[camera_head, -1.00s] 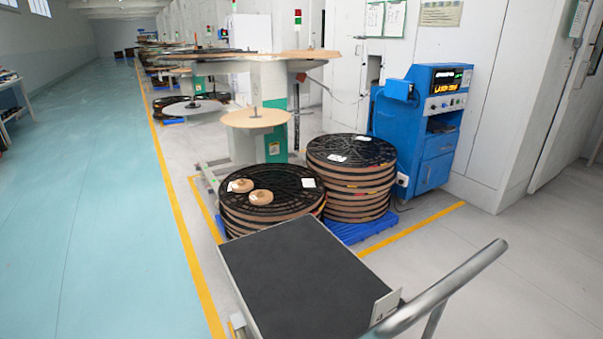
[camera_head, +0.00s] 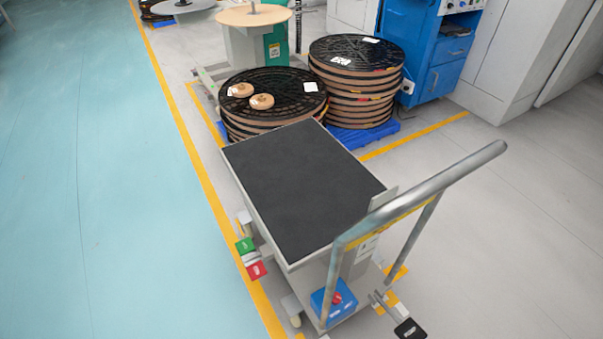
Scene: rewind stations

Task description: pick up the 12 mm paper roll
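Two small tan paper rolls lie on top of the left stack of black reels. One roll (camera_head: 240,90) is at the left, and the other roll (camera_head: 261,101) is close to it, a little nearer and to the right. A white label shows by the left roll, but it is too small to read, so I cannot tell which one is 12 mm. The left stack (camera_head: 292,88) stands behind the cart. My gripper is not in view.
A cart (camera_head: 305,185) with an empty dark top and grey handle (camera_head: 425,190) stands between me and the stacks. A second reel stack (camera_head: 355,85) sits on a blue pallet (camera_head: 362,138). A blue cabinet (camera_head: 430,50) stands behind. The teal floor (camera_head: 80,180) at left is clear.

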